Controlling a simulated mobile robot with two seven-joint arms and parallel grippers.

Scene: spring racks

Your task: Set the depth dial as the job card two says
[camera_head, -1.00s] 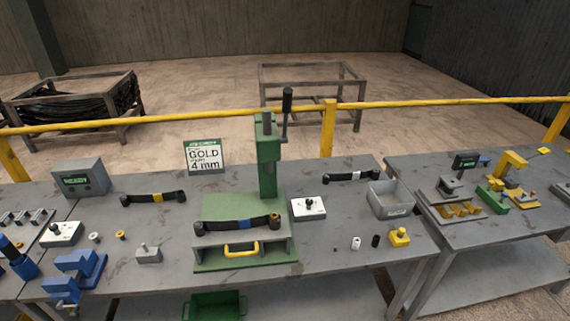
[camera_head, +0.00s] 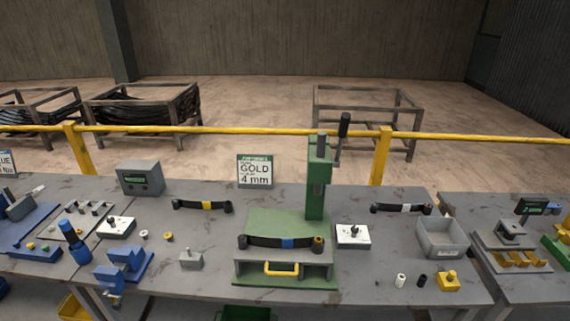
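A job card (camera_head: 255,171) with a green header stands at the back of the middle bench and reads GOLD and 4 mm; its header is too small to read. A second card (camera_head: 7,163) is cut off at the left edge and seems to read BLUE. A white box with a dark knob (camera_head: 353,236) sits right of the green press (camera_head: 318,180). A similar white box with a knob (camera_head: 116,227) sits at the left. I cannot tell which is the depth dial, nor read their settings. Neither of my grippers is in view.
A black spring with a blue band (camera_head: 287,243) lies on the press bed, above a yellow handle (camera_head: 282,269). Springs with a yellow band (camera_head: 207,205) and a white band (camera_head: 406,209) lie behind. A grey bin (camera_head: 441,238), grey display box (camera_head: 140,178) and blue fixture (camera_head: 124,267) also stand there.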

